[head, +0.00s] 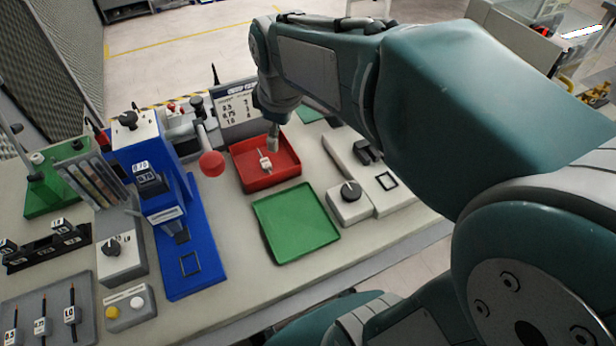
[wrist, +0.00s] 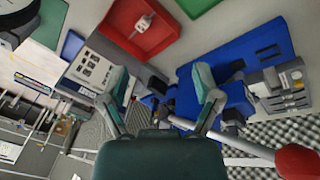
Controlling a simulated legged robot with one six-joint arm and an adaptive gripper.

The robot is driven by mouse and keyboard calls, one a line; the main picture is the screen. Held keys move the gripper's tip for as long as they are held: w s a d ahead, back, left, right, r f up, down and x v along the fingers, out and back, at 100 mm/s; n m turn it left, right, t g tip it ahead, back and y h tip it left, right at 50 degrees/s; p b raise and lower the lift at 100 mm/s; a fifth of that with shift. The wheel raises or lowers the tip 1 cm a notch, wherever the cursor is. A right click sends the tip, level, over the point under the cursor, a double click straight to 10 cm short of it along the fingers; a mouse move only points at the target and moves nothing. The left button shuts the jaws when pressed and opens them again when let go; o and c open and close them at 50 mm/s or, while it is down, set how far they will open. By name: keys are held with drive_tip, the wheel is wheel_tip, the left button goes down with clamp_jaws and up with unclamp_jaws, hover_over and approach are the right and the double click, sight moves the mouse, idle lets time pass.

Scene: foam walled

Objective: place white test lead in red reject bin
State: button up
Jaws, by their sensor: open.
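The white test lead (head: 265,163) lies inside the red reject bin (head: 279,176), near its middle. In the wrist view the white lead (wrist: 143,22) also rests on the floor of the red bin (wrist: 121,14). My gripper (head: 272,142) is above the back part of the bin in the head view, and its fingers are small there. In the wrist view my gripper (wrist: 162,92) has its two fingers spread apart with nothing between them. The lead is apart from the fingers.
A green tray (head: 297,222) lies in front of the red bin. A blue press (head: 175,230) and a red ball knob (head: 211,164) stand to the left. A grey device with a dial (head: 349,203) is at right. A labelled panel (head: 238,106) stands behind the bin.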

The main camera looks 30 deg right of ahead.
drive_tip(key=s+m+t, duration=0.2)
drive_tip(key=s+m, duration=0.7)
drive_tip(key=s, duration=0.4)
drive_tip(key=shift+s+a+t, duration=0.2)
drive_tip(key=shift+a+t, duration=0.05)
drive_tip(key=shift+t, duration=0.15)
drive_tip(key=shift+r, duration=0.1)
